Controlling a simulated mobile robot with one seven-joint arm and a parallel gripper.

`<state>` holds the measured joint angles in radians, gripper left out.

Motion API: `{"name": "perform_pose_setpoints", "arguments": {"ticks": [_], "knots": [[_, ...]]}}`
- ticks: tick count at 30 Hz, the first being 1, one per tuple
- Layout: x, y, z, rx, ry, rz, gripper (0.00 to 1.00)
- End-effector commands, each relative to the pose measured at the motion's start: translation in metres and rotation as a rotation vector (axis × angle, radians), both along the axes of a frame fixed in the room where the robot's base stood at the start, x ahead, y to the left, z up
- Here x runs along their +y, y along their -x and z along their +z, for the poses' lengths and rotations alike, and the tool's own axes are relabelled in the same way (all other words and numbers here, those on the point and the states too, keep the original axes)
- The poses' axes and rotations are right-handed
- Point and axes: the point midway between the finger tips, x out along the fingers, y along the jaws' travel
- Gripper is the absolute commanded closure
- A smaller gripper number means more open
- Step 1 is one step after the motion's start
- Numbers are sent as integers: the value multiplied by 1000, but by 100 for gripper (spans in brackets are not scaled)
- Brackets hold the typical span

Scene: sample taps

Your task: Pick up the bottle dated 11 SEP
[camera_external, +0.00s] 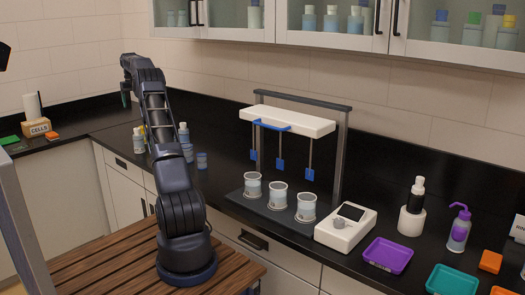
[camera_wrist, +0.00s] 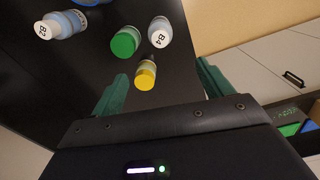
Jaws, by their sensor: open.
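Several small bottles stand on the black counter below my gripper. The wrist view shows a white cap marked B2 (camera_wrist: 60,24), a green-capped bottle (camera_wrist: 125,41), a white cap marked B4 (camera_wrist: 160,32) and a yellow-capped bottle (camera_wrist: 146,73). No date is readable on any of them, so I cannot tell which is the 11 SEP bottle. In the external view, bottles (camera_external: 138,141) stand beneath my gripper (camera_external: 125,98), and blue-capped ones (camera_external: 184,133) stand right of them, partly behind my arm. My gripper (camera_wrist: 162,70) is open and empty, its green fingers apart above the bottles.
A white meter (camera_external: 345,228), purple tray (camera_external: 388,254) and purple-topped wash bottle (camera_external: 459,228) are at right. A CELLS box (camera_external: 37,127) sits far left. Wall cabinets hang above.

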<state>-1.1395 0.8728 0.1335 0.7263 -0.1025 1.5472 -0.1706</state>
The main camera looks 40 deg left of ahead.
Motion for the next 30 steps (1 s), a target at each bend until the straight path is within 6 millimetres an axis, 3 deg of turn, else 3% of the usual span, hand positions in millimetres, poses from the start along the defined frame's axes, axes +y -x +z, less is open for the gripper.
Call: {"name": "perform_pose_setpoints", "arguments": {"ticks": [6, 9, 22, 30], "knots": [[-1, 0, -74, 2, 4, 0, 21], [0, 0, -93, 0, 1, 0, 21], [-1, 0, -144, 1, 1, -1, 21], [-1, 1, -161, 1, 0, -1, 21]]}}
